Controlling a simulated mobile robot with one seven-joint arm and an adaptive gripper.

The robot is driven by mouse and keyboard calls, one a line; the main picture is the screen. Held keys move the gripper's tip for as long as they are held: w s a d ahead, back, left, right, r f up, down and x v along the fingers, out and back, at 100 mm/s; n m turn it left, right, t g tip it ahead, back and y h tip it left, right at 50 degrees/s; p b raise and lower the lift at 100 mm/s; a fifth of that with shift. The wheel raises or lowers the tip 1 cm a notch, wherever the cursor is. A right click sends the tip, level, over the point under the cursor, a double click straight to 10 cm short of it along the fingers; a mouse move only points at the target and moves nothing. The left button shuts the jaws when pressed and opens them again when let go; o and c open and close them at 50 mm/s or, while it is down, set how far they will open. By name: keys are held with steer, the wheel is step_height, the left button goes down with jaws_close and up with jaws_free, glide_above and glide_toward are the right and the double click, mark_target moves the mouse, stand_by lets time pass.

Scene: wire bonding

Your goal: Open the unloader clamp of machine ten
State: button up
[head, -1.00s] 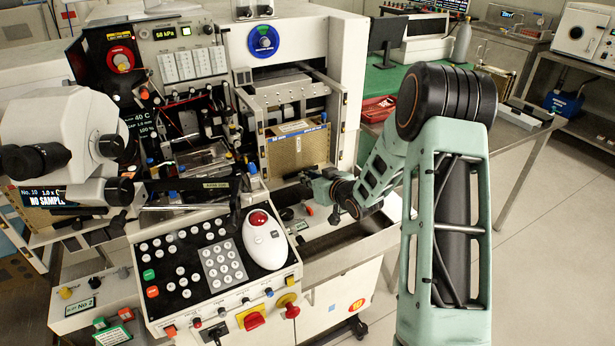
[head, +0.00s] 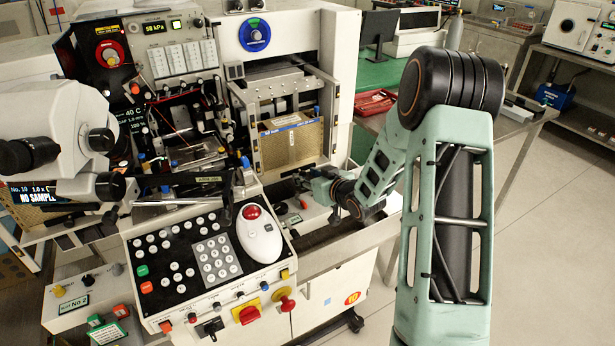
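Machine ten (head: 325,275) fills the left and centre, with a round orange "10" label (head: 352,298) low on its front. On its right side is the unloader bay, where a brown magazine (head: 290,148) with a blue-and-white strip along its top stands upright between metal side plates. I cannot make out which small part is the clamp or whether it is open. My arm reaches in from the right, and my gripper (head: 288,188) is low in front of the magazine's foot. Its fingers are small and dark, so I cannot tell if they are open or touching anything.
A control panel (head: 205,262) with a white trackball unit (head: 259,235) juts out left of my gripper. A microscope (head: 55,135) overhangs the far left. A metal ledge (head: 335,238) lies below my wrist. A red tray (head: 375,103) sits on the bench behind; floor is clear at right.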

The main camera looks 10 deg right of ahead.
steer(key=v, duration=1.2)
